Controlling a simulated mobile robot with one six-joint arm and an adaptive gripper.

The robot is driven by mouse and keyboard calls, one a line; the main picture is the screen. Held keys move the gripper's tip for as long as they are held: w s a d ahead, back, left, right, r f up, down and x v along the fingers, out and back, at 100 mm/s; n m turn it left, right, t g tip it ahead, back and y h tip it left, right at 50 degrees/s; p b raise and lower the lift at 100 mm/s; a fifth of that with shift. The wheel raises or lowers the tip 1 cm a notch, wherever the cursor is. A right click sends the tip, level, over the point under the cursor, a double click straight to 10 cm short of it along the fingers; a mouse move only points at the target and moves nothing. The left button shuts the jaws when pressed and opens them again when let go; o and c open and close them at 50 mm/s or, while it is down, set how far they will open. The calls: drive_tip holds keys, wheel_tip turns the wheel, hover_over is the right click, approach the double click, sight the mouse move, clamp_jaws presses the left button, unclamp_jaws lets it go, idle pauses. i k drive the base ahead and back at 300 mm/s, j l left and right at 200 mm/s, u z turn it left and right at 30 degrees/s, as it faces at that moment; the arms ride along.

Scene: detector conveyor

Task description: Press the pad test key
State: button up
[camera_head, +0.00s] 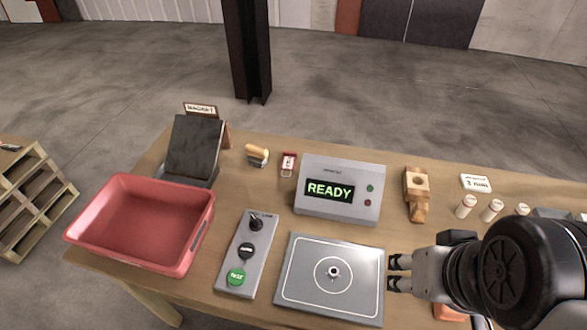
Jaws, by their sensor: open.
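A grey control panel (234,262) lies on the table left of the pad. It carries a green round key (236,276) with a short white label, a black round key (246,250) and a black knob (256,222). The square grey pad (300,290) lies to its right, with a ring mark and a small dark centre piece (333,271). My gripper (392,273) is at the pad's right edge, pointing left, its two dark fingertips apart with nothing between them. It is well to the right of the green key. Whether it touches the pad I cannot tell.
A grey display box (372,178) reading READY stands behind the pad. A red bin (200,192) is at the left, with a dark sloped stand (193,147) behind it. A wooden block (417,190) and several white cylinders (466,206) stand at the right.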

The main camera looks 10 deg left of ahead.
sight(237, 277)
drive_tip(key=u, duration=1.3)
